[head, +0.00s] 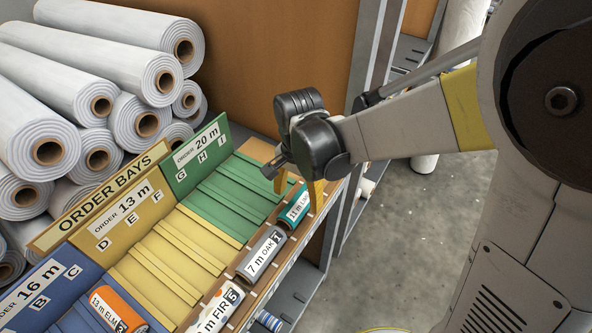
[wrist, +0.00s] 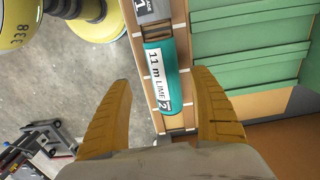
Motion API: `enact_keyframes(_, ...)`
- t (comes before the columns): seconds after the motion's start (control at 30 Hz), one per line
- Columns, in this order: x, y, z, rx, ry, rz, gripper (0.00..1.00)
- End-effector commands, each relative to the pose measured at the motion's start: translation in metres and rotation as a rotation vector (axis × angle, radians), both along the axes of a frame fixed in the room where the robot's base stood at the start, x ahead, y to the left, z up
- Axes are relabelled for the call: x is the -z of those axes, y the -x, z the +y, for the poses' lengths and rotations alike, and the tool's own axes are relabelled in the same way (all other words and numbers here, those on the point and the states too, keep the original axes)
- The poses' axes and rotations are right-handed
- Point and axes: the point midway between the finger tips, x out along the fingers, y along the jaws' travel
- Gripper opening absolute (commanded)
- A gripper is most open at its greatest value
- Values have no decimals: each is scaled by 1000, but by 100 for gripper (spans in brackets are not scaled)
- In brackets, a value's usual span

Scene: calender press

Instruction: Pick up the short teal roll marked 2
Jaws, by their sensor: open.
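The short teal roll (head: 294,209) lies in the front rack at its far end, beside the green bay. Its white label reads 11 m LIME, and in the wrist view the roll (wrist: 172,90) also shows the mark 2. My gripper (head: 294,185) is over that end of the rack with its yellow fingers pointing down, and they overlap part of the roll in the head view. In the wrist view my open gripper (wrist: 160,84) has its fingertips apart, with the roll showing between and beyond them. Nothing is held.
A grey roll (head: 262,252) marked 7 m OAK lies next to the teal one. A white FIR roll (head: 216,312) and an orange ELM roll (head: 117,310) lie nearer. Green sloped slats (head: 228,198) border the rack. Large white rolls (head: 100,50) are stacked at left; floor (head: 400,230) is right.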

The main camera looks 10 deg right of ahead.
Motion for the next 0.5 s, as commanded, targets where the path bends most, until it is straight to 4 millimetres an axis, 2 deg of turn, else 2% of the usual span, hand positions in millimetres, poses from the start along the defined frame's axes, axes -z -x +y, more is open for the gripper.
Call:
enact_keyframes(0.27,23,-3,1,-1,-1,-1,72)
enact_keyframes(0.5,59,-8,3,-1,0,-1,72)
